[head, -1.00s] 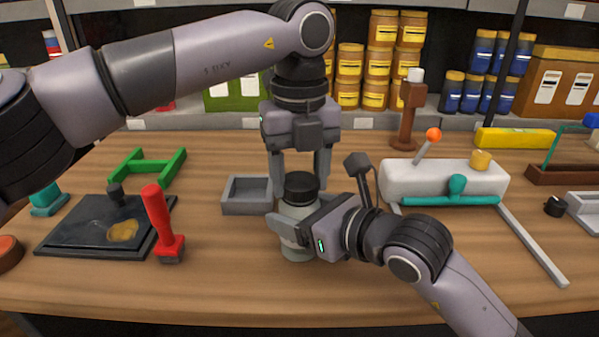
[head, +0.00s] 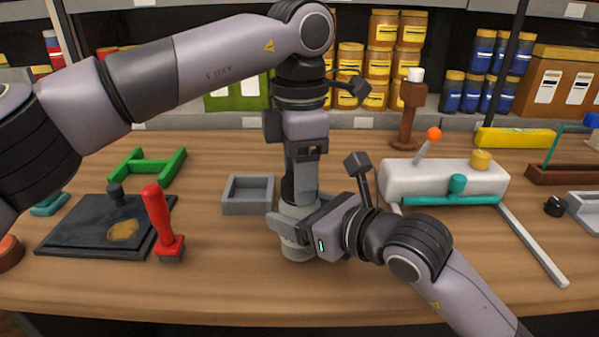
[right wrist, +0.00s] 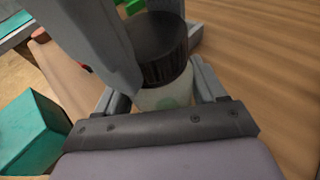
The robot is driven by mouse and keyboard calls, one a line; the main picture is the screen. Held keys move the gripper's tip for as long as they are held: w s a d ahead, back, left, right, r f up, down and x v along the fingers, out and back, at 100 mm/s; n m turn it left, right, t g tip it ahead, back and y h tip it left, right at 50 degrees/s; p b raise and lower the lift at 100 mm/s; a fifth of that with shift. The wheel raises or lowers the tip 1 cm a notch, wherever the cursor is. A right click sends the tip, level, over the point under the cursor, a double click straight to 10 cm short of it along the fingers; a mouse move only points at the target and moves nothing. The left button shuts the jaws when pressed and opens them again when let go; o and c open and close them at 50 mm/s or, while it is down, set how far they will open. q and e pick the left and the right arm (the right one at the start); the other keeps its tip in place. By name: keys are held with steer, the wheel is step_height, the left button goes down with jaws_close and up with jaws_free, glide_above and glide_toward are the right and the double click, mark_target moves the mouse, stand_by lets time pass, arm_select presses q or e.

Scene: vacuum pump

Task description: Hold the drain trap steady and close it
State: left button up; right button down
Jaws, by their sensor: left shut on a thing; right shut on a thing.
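The drain trap is a pale translucent jar (head: 297,251) with a ribbed black cap (right wrist: 157,45). It stands upright on the wooden table, and in the right wrist view its body (right wrist: 165,97) shows below the cap. My right gripper (head: 298,229) comes in from the right and is shut around the jar body. My left gripper (head: 300,190) reaches straight down from above and is shut on the black cap. In the head view its fingers mostly hide the cap. One left finger lies against the cap's side in the right wrist view.
A grey square tray (head: 247,208) sits just left of the jar. Further left are a red-handled tool (head: 158,220), a dark tray (head: 70,238) with a yellowish puddle and a green frame (head: 148,168). A white pump (head: 410,178) with a teal bar stands right. The front table is clear.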

arm_select(q)
steer(key=m, duration=0.8)
steer(key=o, duration=1.2)
steer(key=shift+o, duration=0.2)
step_height(320, 180, up, 12)
arm_select(e)
jaws_free()
